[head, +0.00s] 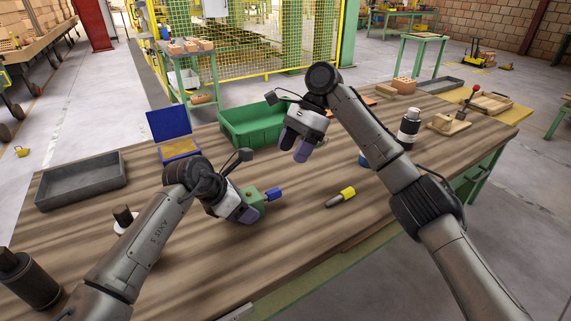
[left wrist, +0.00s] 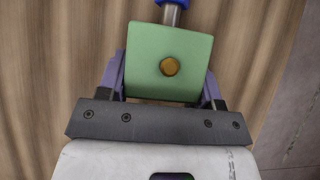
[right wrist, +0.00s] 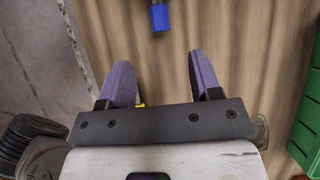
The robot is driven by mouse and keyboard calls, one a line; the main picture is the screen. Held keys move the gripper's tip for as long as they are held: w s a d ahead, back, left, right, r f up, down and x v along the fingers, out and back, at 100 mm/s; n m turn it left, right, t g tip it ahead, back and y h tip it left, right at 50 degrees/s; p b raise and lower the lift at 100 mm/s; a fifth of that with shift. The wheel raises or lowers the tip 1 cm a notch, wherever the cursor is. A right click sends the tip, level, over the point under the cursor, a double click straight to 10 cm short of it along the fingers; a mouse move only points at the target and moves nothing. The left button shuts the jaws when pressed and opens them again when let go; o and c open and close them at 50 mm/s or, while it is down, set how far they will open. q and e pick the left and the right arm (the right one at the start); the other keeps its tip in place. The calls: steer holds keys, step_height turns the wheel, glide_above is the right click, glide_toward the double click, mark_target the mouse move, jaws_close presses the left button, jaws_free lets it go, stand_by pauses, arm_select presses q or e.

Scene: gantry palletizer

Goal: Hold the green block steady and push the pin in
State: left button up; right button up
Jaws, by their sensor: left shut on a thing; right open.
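The green block (head: 254,200) rests at or just above the wooden table, near its middle. My left gripper (head: 240,208) is shut on it, with a finger on each side in the left wrist view. A round brass-coloured spot marks the block's face (left wrist: 150,85). The pin (head: 273,194) has a blue head and points right from the block. Its metal shaft (left wrist: 171,16) shows between head and block; the depth inside is hidden. My right gripper (head: 295,148) is open and empty above the table, behind and right of the pin. The blue head (right wrist: 160,17) shows beyond its fingers.
A yellow-and-dark marker-like object (head: 341,197) lies right of the pin. A green bin (head: 250,124), a blue open box (head: 170,125) and a grey tray (head: 80,181) stand behind. A dark-and-white bottle (head: 409,128) stands right. The table in front of the block is clear.

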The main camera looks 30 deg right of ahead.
mark_target(280, 192)
steer(key=shift+v, duration=1.05)
steer(key=shift+f, duration=0.4)
steer(key=shift+c, duration=1.3)
steer(key=f+y, duration=0.2)
steer(key=d+f+n+y, duration=0.1)
steer(key=f+y, duration=0.1)
steer(key=f, duration=0.1)
steer(key=s+f+y, duration=0.1)
steer(key=f+y, duration=0.1)
steer(key=f, duration=0.1)
steer(key=shift+d+f+t+y, duration=0.2)
steer(key=shift+d+t+y, duration=0.15)
steer(key=shift+t+y, duration=0.05)
jaws_close()
steer(key=shift+s+d+f+t+y, duration=0.15)
steer(key=shift+d+f+t+y, duration=0.15)
steer(key=shift+f+y, duration=0.25)
steer(key=shift+a+f+y, duration=0.2)
steer(key=shift+a+y, duration=0.05)
steer(key=shift+a, duration=0.1)
steer(key=shift+x, duration=2.5)
